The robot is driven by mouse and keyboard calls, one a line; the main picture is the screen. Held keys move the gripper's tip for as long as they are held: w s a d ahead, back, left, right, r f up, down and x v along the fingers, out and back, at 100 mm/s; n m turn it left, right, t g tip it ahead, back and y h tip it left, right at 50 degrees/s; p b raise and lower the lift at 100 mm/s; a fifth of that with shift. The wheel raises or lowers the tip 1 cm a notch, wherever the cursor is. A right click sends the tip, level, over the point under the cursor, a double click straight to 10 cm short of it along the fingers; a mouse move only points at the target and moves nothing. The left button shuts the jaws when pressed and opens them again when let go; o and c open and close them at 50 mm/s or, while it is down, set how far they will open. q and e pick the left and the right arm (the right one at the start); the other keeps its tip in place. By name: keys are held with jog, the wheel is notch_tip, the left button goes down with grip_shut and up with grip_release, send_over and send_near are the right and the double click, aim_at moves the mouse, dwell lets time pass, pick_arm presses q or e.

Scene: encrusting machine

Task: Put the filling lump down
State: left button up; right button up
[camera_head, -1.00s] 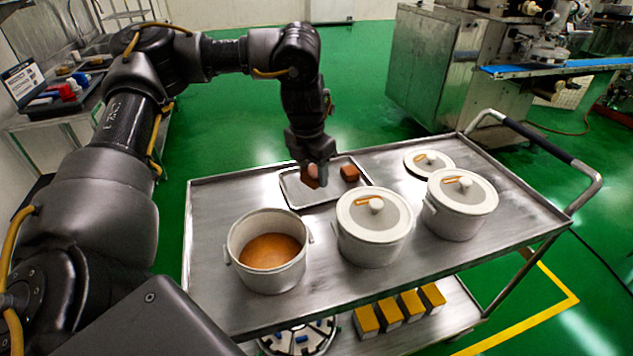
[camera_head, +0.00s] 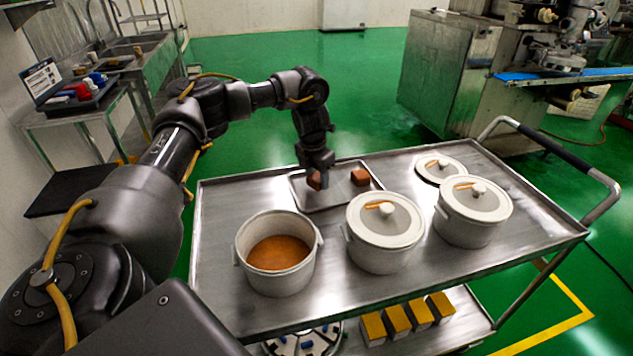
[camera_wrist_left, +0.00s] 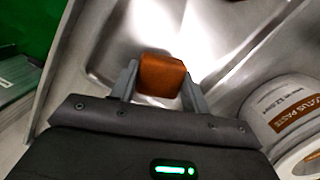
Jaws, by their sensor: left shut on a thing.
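My left gripper (camera_head: 316,176) is shut on a brown filling lump (camera_head: 314,181). The lump also shows between both fingers in the left wrist view (camera_wrist_left: 161,75). The gripper points down over the left part of a shallow metal tray (camera_head: 322,204). The lump is at or just above the tray floor; I cannot tell whether it touches. A second brown lump (camera_head: 360,176) sits on the tray to the right of the held one, with a gap between them. My right gripper is not in view.
The tray lies on a steel cart (camera_head: 216,235). An open pot (camera_head: 275,283) with orange-brown contents stands in front. Two lidded pots (camera_head: 385,250) (camera_head: 470,228) stand to the right, with a loose lid (camera_head: 441,178) behind. The cart's left part is clear.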

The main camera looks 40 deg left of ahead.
pick_arm(q)
jog(key=shift+f, duration=0.95)
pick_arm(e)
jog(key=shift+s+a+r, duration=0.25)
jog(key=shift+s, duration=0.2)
pick_arm(q)
jog(key=shift+f, duration=0.1)
jog(key=o, duration=1)
jog(key=shift+f, duration=0.1)
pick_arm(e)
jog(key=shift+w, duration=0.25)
